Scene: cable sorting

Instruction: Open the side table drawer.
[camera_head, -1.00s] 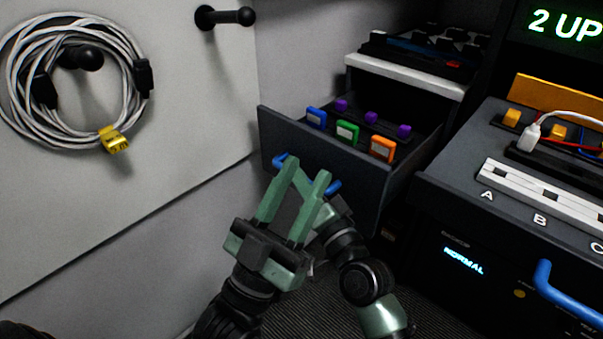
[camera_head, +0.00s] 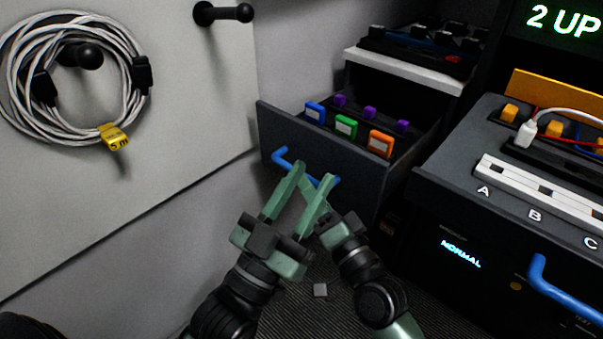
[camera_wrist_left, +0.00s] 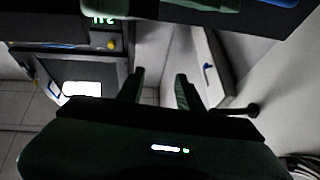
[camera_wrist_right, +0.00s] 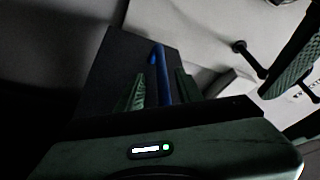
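The side table drawer (camera_head: 335,163) stands pulled out, with its dark front towards me and its inside showing. Its blue bar handle (camera_head: 281,157) is partly covered by my grippers. My left gripper (camera_head: 309,182) is open and empty in front of the drawer front; its parted fingers also show in the left wrist view (camera_wrist_left: 160,85). My right gripper is behind the left one in the head view, its fingertips mostly hidden. In the right wrist view its fingers (camera_wrist_right: 158,92) stand apart on either side of the blue handle (camera_wrist_right: 162,70), with gaps seeming to show.
Blue, green and orange labelled blocks (camera_head: 346,127) and purple pieces sit in the drawer. A coiled cable (camera_head: 137,75) and a black peg (camera_head: 222,13) are on the left wall panel. A console (camera_head: 450,165) stands right.

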